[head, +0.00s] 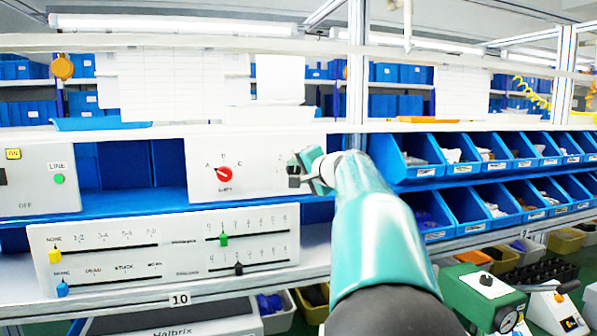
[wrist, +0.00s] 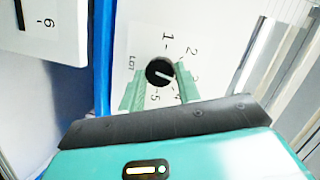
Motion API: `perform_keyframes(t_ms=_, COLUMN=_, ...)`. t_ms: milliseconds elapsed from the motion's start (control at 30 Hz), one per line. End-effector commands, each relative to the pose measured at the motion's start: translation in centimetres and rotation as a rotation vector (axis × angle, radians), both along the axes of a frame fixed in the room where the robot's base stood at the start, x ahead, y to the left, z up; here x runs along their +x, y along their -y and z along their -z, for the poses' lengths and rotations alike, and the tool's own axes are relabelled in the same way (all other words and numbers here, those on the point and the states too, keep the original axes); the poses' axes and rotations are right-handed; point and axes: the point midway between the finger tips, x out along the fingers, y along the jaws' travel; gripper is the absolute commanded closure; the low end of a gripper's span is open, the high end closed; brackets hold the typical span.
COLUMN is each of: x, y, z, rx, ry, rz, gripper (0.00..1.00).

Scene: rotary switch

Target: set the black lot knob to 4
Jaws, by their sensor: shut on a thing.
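The black lot knob (wrist: 157,74) sits on a white panel (wrist: 133,38) marked LOT, with numbers 1 to 5 around it. Its white pointer line slants to the lower right in the wrist view, seemingly between 3 and 4. The 4 is partly crowded by a finger. My gripper (wrist: 160,88) has its two green fingers on either side of the knob and is shut on it. In the head view my gripper (head: 306,170) is at the right end of the panel and mostly hides the knob and its numbers.
A red knob (head: 224,174) is on the same panel to the left. Below is a slider panel (head: 150,232) with yellow, blue, green and black sliders. A LINE box (head: 48,182) stands at far left. Blue bins (head: 425,172) fill the racks to the right of my arm.

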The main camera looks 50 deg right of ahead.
Motion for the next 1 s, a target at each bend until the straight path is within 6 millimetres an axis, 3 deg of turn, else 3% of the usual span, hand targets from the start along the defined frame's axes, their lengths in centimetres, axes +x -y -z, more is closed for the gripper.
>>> perform_keyframes(t_ms=600, x=-0.14, y=0.18, z=0.45, rx=0.427, ry=0.232, rz=0.001, gripper=0.90)
perform_keyframes(t_ms=1000, x=-0.19, y=0.22, z=0.56, rx=0.541, ry=0.295, rz=0.001, gripper=0.90)
